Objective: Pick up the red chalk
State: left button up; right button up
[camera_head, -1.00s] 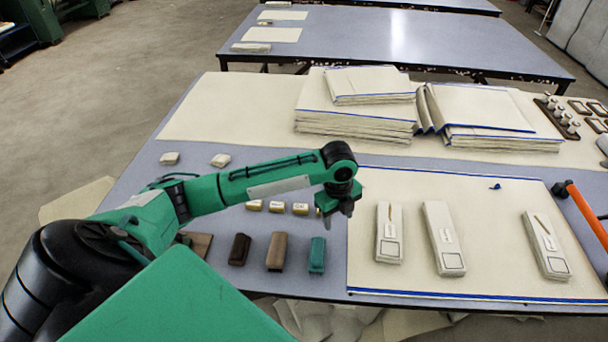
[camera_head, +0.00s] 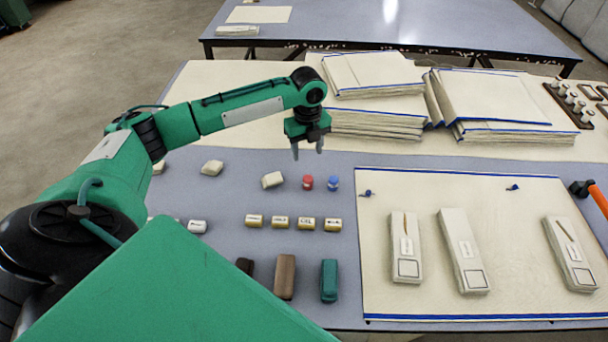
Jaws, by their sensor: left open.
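A small red piece, which looks like the red chalk (camera_head: 308,183), stands on the grey-blue table beside a similar blue piece (camera_head: 333,183) on its right. My left gripper (camera_head: 308,152) points downward just beyond the red piece in the picture, with its two fingers apart and nothing between them. It appears above the table, apart from the red piece; its exact height is hard to tell. My right gripper is out of view.
White blocks (camera_head: 272,180), several small labelled blocks (camera_head: 280,222) and brown and teal blocks (camera_head: 329,281) lie around. A cream mat (camera_head: 450,300) with flat white packets is at right. Cloth stacks (camera_head: 375,120) stand behind. An orange-handled tool (camera_head: 597,197) is at far right.

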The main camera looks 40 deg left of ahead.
pick_arm(q)
send_over(308, 178)
jog(key=f, duration=0.6)
jog(key=shift+w+a+f, duration=0.1)
jog(key=shift+w+a, duration=0.05)
jog(key=shift+a, duration=0.05)
jog(key=shift+f, duration=0.6)
notch_tip(308, 178, down, 5)
jog(key=shift+d+f+p, duration=0.1)
jog(key=shift+d+p, duration=0.05)
jog(key=shift+p, duration=0.35)
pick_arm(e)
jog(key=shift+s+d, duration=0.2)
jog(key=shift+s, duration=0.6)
pick_arm(q)
grip_shut()
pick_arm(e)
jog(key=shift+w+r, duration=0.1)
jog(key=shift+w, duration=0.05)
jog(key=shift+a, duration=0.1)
pick_arm(q)
jog(key=shift+r, duration=0.25)
